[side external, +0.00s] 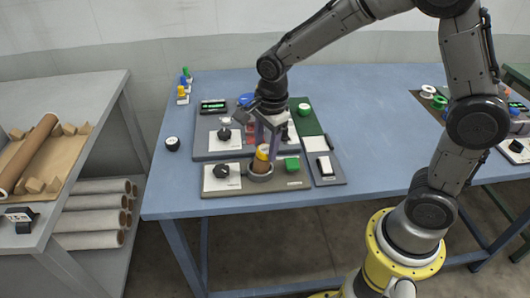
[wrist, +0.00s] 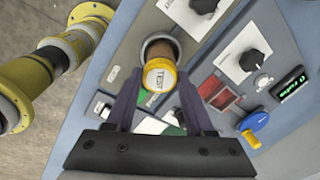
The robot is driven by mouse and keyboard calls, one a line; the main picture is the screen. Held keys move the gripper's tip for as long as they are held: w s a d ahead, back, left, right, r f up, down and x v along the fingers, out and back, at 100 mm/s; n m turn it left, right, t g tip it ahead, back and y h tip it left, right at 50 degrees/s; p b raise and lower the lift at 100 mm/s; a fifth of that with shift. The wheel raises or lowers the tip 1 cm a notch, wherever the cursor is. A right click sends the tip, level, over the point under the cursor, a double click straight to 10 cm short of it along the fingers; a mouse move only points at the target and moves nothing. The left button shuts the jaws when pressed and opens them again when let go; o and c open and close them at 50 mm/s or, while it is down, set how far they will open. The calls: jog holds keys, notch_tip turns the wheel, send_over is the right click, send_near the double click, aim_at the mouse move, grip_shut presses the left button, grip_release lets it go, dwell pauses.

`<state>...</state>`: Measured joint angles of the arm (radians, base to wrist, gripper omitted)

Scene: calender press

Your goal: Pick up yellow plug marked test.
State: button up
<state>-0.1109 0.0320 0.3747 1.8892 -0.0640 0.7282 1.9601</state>
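The yellow plug marked TEST (wrist: 160,75) has a yellow cap on a brown body and sits in a round grey socket (wrist: 161,42). In the side view the plug (side external: 262,153) stands in the socket (side external: 260,173) on the front panel. My gripper (wrist: 159,80) points down at it, open. The fingertips lie on either side of the yellow cap in the wrist view, with small gaps visible. In the side view my gripper (side external: 267,150) is at the plug, and one finger partly covers it.
A panel with a green display (side external: 213,107) and blue knob (side external: 246,99) lies behind. Small yellow and blue pieces (side external: 183,92) stand at the back left. The blue table's left front is clear.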

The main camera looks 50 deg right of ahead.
grip_shut()
